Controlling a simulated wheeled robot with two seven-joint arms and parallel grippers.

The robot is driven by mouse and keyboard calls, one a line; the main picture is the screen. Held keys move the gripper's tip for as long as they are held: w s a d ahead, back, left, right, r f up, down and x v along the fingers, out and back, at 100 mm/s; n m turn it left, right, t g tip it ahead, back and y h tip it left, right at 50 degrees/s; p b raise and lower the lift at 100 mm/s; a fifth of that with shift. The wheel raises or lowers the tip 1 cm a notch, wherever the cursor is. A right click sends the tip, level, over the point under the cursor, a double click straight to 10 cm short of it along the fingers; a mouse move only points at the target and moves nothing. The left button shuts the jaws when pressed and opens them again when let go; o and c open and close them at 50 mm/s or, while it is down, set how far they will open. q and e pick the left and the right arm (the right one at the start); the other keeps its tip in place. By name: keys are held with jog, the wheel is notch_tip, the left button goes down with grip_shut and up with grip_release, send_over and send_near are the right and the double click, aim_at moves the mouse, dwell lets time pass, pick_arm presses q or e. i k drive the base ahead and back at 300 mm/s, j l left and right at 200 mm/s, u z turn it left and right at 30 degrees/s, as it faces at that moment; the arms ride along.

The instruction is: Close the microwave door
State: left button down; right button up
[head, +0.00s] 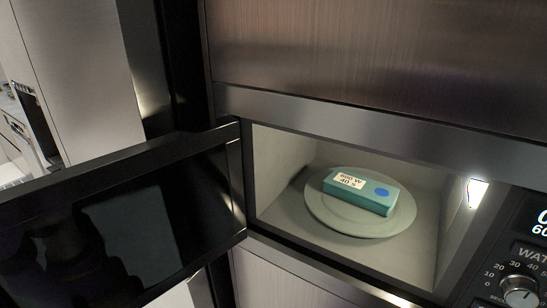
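The microwave (355,128) is built into a cabinet front, and its lit cavity is open to view. Its dark glass door (150,215) is hinged at the left edge of the opening and stands wide open, swung out to the left and toward me. Inside the cavity, a teal box (365,194) with a white label and a blue spot lies on a round pale plate (340,222). Neither of my grippers shows in the head view. A dark, blurred shape shows in the door glass; I cannot tell what it is.
A control panel (515,255) with a display and a knob (519,290) is right of the cavity. A wood-grain cabinet panel (380,50) is above. A pale cabinet side (75,75) stands behind the door at left. Nothing visible stands in front of the cavity.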

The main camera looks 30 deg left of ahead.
aim_at(123, 228)
jog(key=k+j+u, duration=0.15)
jog(key=u, duration=0.35)
jog(key=k+j+u, duration=0.15)
jog(key=u, duration=0.3)
jog(key=k+j+u, duration=0.1)
jog(key=j+u, duration=0.15)
jog(key=u, duration=0.25)
jog(key=j+u, duration=0.25)
jog(key=u, duration=0.25)
